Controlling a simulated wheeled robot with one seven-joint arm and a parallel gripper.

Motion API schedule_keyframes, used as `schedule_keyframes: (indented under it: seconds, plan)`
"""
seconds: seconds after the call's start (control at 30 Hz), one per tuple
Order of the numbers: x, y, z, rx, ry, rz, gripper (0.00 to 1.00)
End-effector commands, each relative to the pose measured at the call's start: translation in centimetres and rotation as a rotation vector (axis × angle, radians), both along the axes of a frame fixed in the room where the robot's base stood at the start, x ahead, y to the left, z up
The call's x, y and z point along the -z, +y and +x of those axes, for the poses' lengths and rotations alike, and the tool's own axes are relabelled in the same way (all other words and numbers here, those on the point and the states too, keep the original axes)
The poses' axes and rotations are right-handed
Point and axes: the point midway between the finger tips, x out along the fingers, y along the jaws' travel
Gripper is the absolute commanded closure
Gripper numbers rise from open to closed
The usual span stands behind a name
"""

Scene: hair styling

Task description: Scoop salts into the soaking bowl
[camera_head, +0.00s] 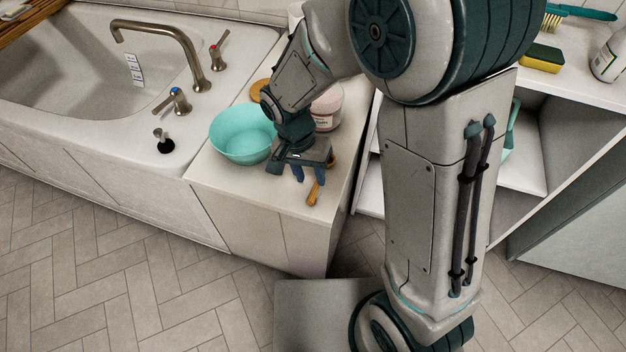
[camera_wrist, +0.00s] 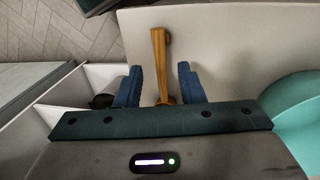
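The turquoise soaking bowl (camera_head: 230,143) stands on the white counter beside the tub, left of my gripper; its edge also shows at the right in the wrist view (camera_wrist: 299,125). A jar with pink contents (camera_head: 328,108), perhaps the salts, stands behind my gripper, partly hidden by the arm. A wooden scoop or spoon (camera_head: 314,194) lies on the counter near its edge. My gripper (camera_head: 298,172) points down over the counter, open. In the wrist view the scoop's wooden handle (camera_wrist: 159,60) lies between the two blue fingers (camera_wrist: 159,82), with gaps on both sides. The scoop's near end is hidden by the gripper.
A tub with a bronze faucet (camera_head: 165,42) is at the left. A round wooden object (camera_head: 258,90) sits behind the bowl. Open white shelving (camera_head: 515,150) is at the right, with a sponge (camera_head: 541,58), brush and bottle on top. The counter's front is clear.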

Motion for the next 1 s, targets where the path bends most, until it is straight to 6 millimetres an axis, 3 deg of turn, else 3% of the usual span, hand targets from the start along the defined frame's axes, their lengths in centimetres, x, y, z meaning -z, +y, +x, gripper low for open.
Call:
schedule_keyframes:
  seconds: [0.03, 0.2, 0.4, 1.0]
  plan:
    - [-1.6, 0.3, 0.1, -0.001, -0.004, 0.003, 0.65]
    - [-4.8, 0.9, 0.4, 0.001, -0.003, 0.002, 0.65]
    - [-6.9, 1.3, 0.5, 0.000, -0.001, 0.001, 0.65]
    - [-7.2, 1.4, 0.4, 0.000, 0.000, 0.000, 0.65]
